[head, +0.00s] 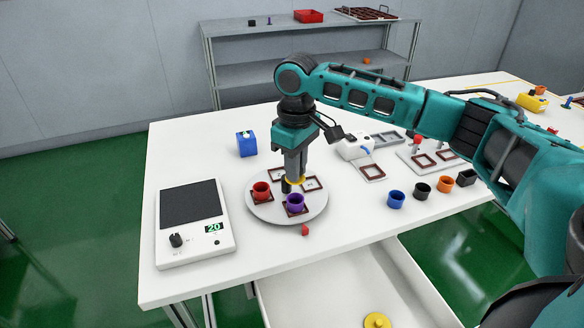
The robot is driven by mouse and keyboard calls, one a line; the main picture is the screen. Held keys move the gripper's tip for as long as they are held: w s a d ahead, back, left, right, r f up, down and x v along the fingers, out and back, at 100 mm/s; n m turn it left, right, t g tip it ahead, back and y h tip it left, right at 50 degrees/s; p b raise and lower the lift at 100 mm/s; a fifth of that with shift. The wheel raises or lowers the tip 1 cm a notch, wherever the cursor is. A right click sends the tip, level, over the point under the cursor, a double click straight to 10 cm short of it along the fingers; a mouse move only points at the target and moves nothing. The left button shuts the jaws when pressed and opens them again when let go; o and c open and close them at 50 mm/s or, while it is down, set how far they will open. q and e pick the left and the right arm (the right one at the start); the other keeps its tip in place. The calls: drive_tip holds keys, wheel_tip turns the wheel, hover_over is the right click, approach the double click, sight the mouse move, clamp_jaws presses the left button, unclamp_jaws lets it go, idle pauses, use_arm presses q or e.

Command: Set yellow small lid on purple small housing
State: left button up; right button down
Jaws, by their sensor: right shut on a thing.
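The purple small housing (295,206) stands upright on the round white turntable (262,213), near its front right edge. My right gripper (295,180) points down just behind and above the housing. It is shut on the yellow small lid (299,182), of which only a thin yellow edge shows below the fingers. The lid looks apart from the housing, but the exact height gap cannot be told. Another yellow round piece with a knob (377,321) lies in the open drawer. My left gripper is out of view.
A red housing (261,190) shares the turntable, with a dark piece beside it. A scale (222,246) stands left, a blue box (246,145) behind. Several housings, including a blue one (397,199), line the right. A small red piece (305,230) lies in front.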

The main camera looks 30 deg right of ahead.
idle(0.4)
drive_tip(key=shift+f, duration=2.45)
drive_tip(key=shift+f, duration=0.45)
drive_tip(key=c, duration=1.1)
unclamp_jaws()
drive_tip(key=shift+o, duration=0.2)
wheel_tip(320, 180, up, 13)
